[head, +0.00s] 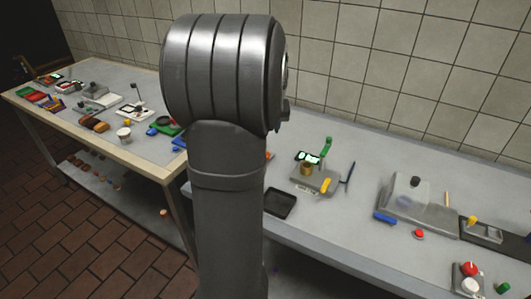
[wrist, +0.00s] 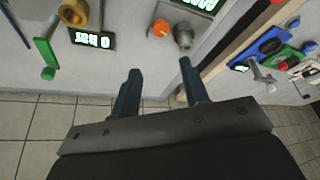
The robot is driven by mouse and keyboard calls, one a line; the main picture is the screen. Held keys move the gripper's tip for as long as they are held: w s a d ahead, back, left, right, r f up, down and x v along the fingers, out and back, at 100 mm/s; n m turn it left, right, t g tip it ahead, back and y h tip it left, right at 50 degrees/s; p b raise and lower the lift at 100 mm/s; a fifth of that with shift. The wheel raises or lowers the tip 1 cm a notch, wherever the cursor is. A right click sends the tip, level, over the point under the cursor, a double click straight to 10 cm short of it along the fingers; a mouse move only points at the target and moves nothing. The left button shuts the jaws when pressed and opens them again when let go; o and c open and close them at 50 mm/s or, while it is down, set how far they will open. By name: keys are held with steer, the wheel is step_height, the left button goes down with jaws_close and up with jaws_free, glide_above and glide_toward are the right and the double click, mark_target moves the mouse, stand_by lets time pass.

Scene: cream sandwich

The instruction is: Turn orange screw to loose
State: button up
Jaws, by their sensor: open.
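The orange screw (wrist: 160,28) shows in the wrist view as a small round orange knob near the top middle. It sits on a light grey base beside a grey metal knob (wrist: 183,38). My gripper (wrist: 160,67) is open and empty, its two dark fingers spread apart. The screw appears beyond the fingertips, roughly in line with the gap and not between them. In the head view my arm covers much of the middle, and my gripper cannot be seen. A small orange patch (head: 268,155) peeks out right of my arm; I cannot tell if it is the screw.
A green lever (wrist: 46,60) and a lit display (wrist: 92,40) are left of the screw in the wrist view. A blue and green device (wrist: 272,48) is on the right. The head view shows a black tray (head: 281,204) and a grey machine (head: 420,205) on the bench.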

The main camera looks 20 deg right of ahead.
steer(key=x, duration=1.6)
steer(key=shift+f, duration=0.25)
steer(key=c, duration=0.7)
steer(key=shift+d+n+y, duration=0.2)
steer(key=shift+n+y, duration=0.7)
steer(key=shift+n, duration=1.4)
steer(key=o, duration=0.7)
